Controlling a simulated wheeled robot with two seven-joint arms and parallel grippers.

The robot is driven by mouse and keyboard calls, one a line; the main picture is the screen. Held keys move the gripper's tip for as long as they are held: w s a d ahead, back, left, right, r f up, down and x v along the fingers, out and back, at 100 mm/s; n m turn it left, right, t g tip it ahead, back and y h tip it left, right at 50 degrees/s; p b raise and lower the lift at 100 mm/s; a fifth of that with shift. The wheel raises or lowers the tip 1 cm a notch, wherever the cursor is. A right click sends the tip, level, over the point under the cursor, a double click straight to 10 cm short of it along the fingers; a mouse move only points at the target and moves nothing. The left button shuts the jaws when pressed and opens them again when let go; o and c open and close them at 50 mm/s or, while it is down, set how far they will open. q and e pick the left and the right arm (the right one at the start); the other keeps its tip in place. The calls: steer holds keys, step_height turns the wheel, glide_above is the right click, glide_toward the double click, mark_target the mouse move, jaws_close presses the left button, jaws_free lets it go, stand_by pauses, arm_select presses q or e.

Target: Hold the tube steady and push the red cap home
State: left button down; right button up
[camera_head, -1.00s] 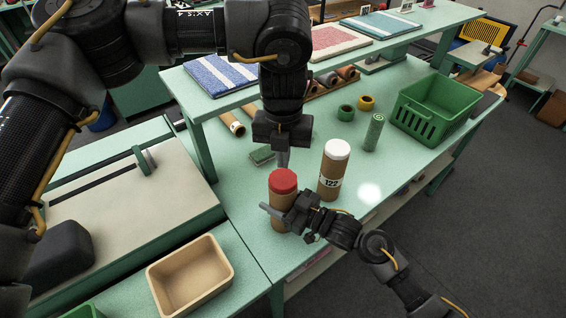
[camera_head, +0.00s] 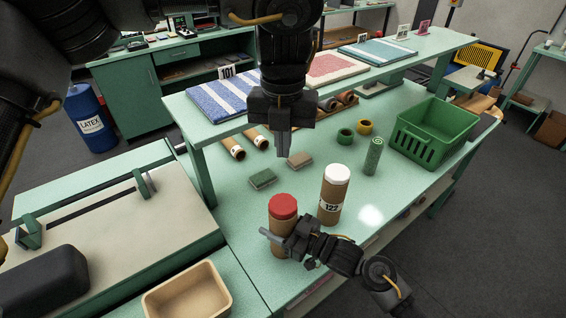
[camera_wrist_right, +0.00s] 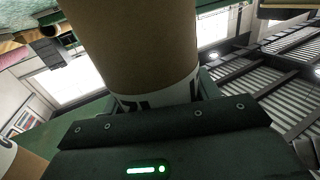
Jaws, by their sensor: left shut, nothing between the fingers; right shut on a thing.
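The tube (camera_head: 281,238) is brown cardboard and stands upright at the table's front. The red cap (camera_head: 283,206) sits on its top end; how deep it sits I cannot tell. My right gripper (camera_head: 275,240) is shut around the tube's middle from the right. In the right wrist view the tube (camera_wrist_right: 135,45) rises close in front of the gripper, with part of a white label showing. My left gripper (camera_head: 282,150) is shut and empty, pointing down, above and apart from the red cap.
A white-capped tube labelled 122 (camera_head: 333,195) stands just right of the red-capped one. A green crate (camera_head: 440,130), green roll (camera_head: 373,157) and two small blocks (camera_head: 263,179) are on the table. A tan bin (camera_head: 187,295) is at front left. A raised shelf (camera_head: 390,62) holds folded textiles.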

steer(key=o, duration=1.1)
arm_select(q)
step_height(320, 180, up, 2)
steer(key=shift+r, duration=0.1)
arm_select(e)
steer(key=shift+d, duration=0.1)
steer(key=v, duration=1.2)
steer(key=shift+s+f, duration=0.1)
